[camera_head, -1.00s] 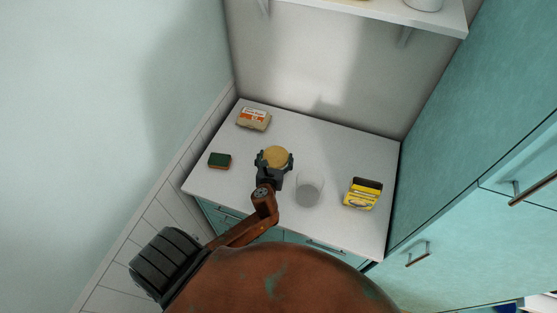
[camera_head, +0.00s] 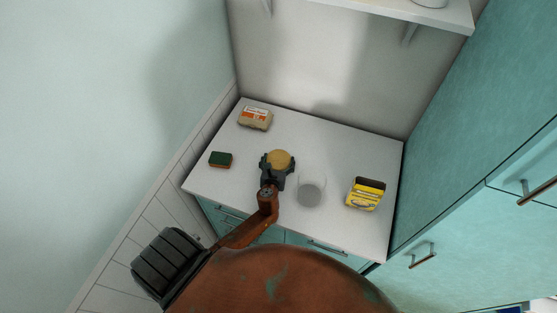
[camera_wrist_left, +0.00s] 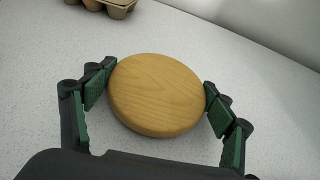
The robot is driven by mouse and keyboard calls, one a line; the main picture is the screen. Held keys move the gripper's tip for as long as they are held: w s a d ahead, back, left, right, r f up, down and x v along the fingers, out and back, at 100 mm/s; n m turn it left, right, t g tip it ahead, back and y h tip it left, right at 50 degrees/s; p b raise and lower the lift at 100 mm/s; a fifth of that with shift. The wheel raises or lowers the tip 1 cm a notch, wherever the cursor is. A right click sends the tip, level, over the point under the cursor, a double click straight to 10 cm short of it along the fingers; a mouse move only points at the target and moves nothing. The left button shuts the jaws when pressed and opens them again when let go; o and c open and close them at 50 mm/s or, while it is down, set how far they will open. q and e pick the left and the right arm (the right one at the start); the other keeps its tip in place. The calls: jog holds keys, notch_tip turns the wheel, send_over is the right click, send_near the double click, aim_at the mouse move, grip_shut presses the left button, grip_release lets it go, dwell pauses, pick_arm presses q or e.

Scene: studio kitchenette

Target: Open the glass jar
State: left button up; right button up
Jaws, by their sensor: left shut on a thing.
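The glass jar (camera_head: 311,188) stands on the white counter in the head view, clear, with no lid on it. Its round wooden lid (camera_head: 280,159) is apart from it, to its left. My left gripper (camera_head: 278,163) is shut on this lid, with a finger at each side. In the left wrist view the pale wooden lid (camera_wrist_left: 158,92) sits between the green-padded fingers of the left gripper (camera_wrist_left: 159,84). I cannot tell whether the lid touches the counter. My right gripper is not in view.
On the counter (camera_head: 330,145) are an egg carton (camera_head: 256,118) at the back left, a green and brown sponge (camera_head: 220,159) at the left edge and a yellow box (camera_head: 365,195) right of the jar. A shelf (camera_head: 400,10) hangs above. A tall teal cabinet (camera_head: 470,140) bounds the right side.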

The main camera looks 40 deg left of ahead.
pick_arm(q)
jog(key=shift+f, duration=0.2)
jog(key=o, duration=1.3)
jog(key=shift+r, duration=0.15)
jog(key=shift+s+d+r, duration=0.1)
jog(key=shift+s, duration=0.15)
jog(key=v, duration=1.1)
jog(key=shift+s+r+p, duration=0.2)
jog(key=shift+p, duration=0.1)
